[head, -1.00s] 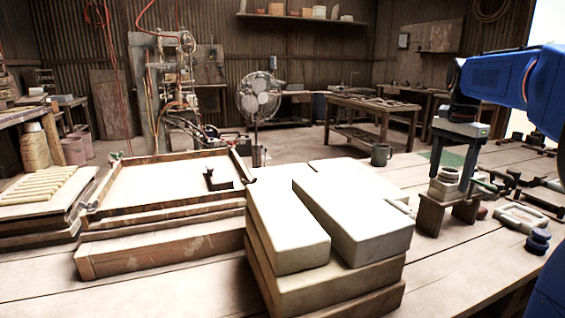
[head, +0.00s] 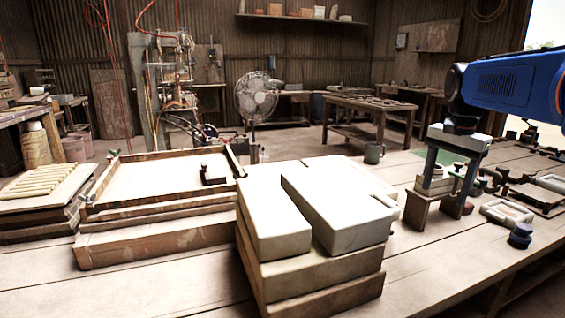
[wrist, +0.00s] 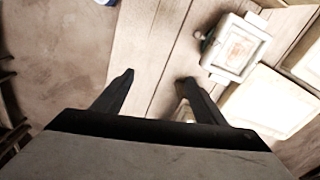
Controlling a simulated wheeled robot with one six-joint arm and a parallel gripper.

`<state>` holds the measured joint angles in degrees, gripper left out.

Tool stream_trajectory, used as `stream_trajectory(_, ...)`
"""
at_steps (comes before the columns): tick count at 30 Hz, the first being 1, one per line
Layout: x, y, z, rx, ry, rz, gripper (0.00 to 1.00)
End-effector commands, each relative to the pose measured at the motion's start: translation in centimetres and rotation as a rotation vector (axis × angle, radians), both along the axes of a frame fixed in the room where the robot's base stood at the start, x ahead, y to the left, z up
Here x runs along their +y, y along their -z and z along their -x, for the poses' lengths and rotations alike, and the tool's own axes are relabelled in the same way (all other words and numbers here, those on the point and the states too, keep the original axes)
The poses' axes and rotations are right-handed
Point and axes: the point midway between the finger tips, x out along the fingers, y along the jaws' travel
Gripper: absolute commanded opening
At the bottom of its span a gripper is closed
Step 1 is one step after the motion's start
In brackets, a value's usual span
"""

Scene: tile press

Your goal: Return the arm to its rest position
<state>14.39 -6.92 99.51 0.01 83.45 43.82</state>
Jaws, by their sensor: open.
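My gripper (head: 446,188) is at the right of the head view, hanging from my blue arm with its fingers pointing down. Its two dark fingers are spread apart. They appear in front of a small wooden stand (head: 416,212) bearing a pale block (head: 436,186); the fingers partly hide both, and I cannot tell the distance between them. In the wrist view my gripper (wrist: 157,84) is open, with only bare planks between the fingertips. A pale framed piece (wrist: 236,48) lies right of the fingers there.
Pale slabs (head: 338,215) are stacked at the table's front middle. A wooden tray (head: 150,187) lies left of them. A grey mug (head: 373,153) stands left of my gripper. A dark blue knobbed piece (head: 520,236) and several tools lie at the right. Bare planks lie between slabs and stand.

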Motion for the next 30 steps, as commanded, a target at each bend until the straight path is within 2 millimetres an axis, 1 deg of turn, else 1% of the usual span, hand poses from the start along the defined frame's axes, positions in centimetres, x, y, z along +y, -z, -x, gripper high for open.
stream_trajectory(1, 0.7, 0.2, 0.9, -0.01, -0.03, 0.004, 0.65)
stream_trajectory(5, 2.5, 1.2, 3.6, -0.043, -0.134, 0.02, 0.65)
stream_trajectory(9, 4.7, 2.9, 7.1, -0.085, -0.27, 0.043, 0.65)
stream_trajectory(14, 6.9, 5.4, 11.0, -0.133, -0.426, 0.073, 0.65)
stream_trajectory(20, 9.1, 9.0, 15.9, -0.193, -0.618, 0.117, 0.65)
stream_trajectory(24, 10.3, 12.1, 19.2, -0.233, -0.752, 0.153, 0.65)
stream_trajectory(27, 11.0, 14.2, 21.3, -0.26, -0.84, 0.178, 0.65)
stream_trajectory(30, 11.5, 16.1, 22.9, -0.282, -0.912, 0.2, 0.65)
